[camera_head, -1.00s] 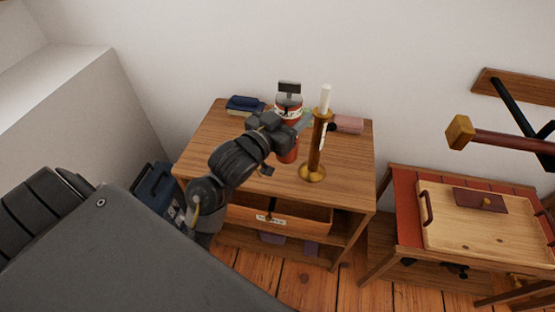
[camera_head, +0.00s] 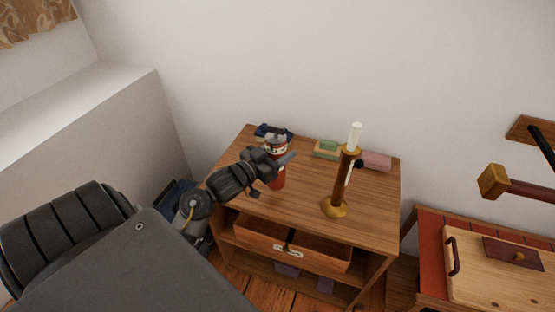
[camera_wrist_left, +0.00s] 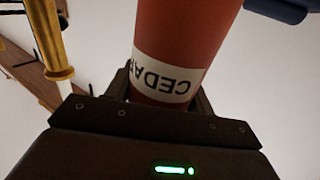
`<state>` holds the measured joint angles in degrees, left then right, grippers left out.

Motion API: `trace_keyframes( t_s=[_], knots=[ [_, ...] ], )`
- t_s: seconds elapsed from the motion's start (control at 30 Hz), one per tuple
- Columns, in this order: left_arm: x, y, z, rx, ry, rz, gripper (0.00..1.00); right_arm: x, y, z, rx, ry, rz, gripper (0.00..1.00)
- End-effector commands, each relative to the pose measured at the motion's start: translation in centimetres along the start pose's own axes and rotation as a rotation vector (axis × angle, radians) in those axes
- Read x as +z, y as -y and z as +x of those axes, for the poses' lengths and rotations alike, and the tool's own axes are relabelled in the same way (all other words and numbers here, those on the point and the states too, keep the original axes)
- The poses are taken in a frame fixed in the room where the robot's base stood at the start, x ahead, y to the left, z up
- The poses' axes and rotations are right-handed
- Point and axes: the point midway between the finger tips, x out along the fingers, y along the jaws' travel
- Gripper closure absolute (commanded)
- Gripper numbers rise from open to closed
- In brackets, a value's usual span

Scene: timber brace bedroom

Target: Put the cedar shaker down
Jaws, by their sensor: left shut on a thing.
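The cedar shaker (camera_head: 278,183) is a red cylinder with a pale label, upright over the left part of the wooden cabinet's top (camera_head: 305,185). My left gripper (camera_head: 277,160) is shut around its middle. In the left wrist view the red shaker (camera_wrist_left: 183,35) stands between the fingers, and its label reads "CEDAR" upside down. I cannot tell whether its base touches the top. My right gripper is not in view.
A brass candlestick (camera_head: 341,185) with a white candle stands right of the shaker. Dark blue (camera_head: 263,131), green (camera_head: 327,147) and pink (camera_head: 376,161) items lie along the back. The drawer (camera_head: 300,246) below is open. The top between shaker and candlestick is clear.

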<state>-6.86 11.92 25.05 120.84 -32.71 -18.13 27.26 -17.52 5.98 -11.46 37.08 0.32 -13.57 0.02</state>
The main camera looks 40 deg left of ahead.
Motion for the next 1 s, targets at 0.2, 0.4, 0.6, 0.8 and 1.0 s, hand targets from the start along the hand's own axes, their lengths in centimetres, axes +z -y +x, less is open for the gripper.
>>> trace_keyframes(
  t_s=[0.2,0.4,0.6,0.8,1.0],
  knots=[
    [2.2,0.8,-0.1,0.000,0.002,-0.005,0.73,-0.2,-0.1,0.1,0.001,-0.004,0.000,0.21],
    [3.9,0.8,-0.1,0.000,-0.001,-0.001,0.73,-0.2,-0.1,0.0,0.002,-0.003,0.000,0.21],
    [3.9,0.8,-0.1,0.001,-0.001,0.001,0.73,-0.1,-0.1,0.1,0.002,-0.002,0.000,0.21],
    [4.2,0.8,0.0,0.001,0.000,0.000,0.42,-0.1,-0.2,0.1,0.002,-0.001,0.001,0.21],
    [4.2,0.7,0.0,0.001,0.000,0.000,0.25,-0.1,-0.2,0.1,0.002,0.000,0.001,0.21]
  ],
)
